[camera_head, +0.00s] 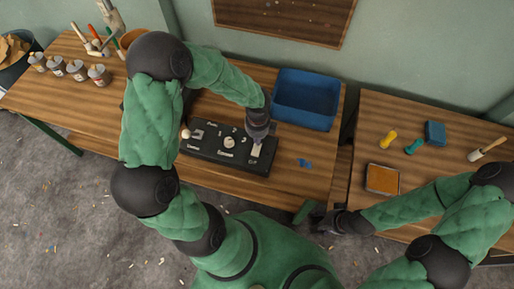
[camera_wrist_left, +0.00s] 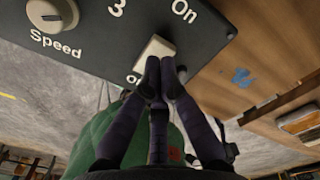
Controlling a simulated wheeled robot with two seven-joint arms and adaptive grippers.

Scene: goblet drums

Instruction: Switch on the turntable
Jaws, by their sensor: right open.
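A black control box (camera_head: 222,147) lies on the wooden table, marked with numbers, "Speed", "On" and "Off". A white rocker switch (camera_head: 257,150) sits at its right end; in the left wrist view the switch (camera_wrist_left: 155,52) lies between the words "On" and "Off". A round speed knob (camera_head: 229,142) is in the middle of the box, and also shows in the left wrist view (camera_wrist_left: 52,14). My left gripper (camera_wrist_left: 161,76) has its fingertips together at the "Off" end of the switch, partly covering that word; contact is unclear. My right gripper (camera_head: 328,222) is open and empty, near the tables' front edges.
A blue bin (camera_head: 307,98) stands behind the box, and a small blue piece (camera_head: 305,163) lies to its right. Several cans (camera_head: 76,69) stand at the left. The right table holds an orange-filled tray (camera_head: 382,179), a brush and small items.

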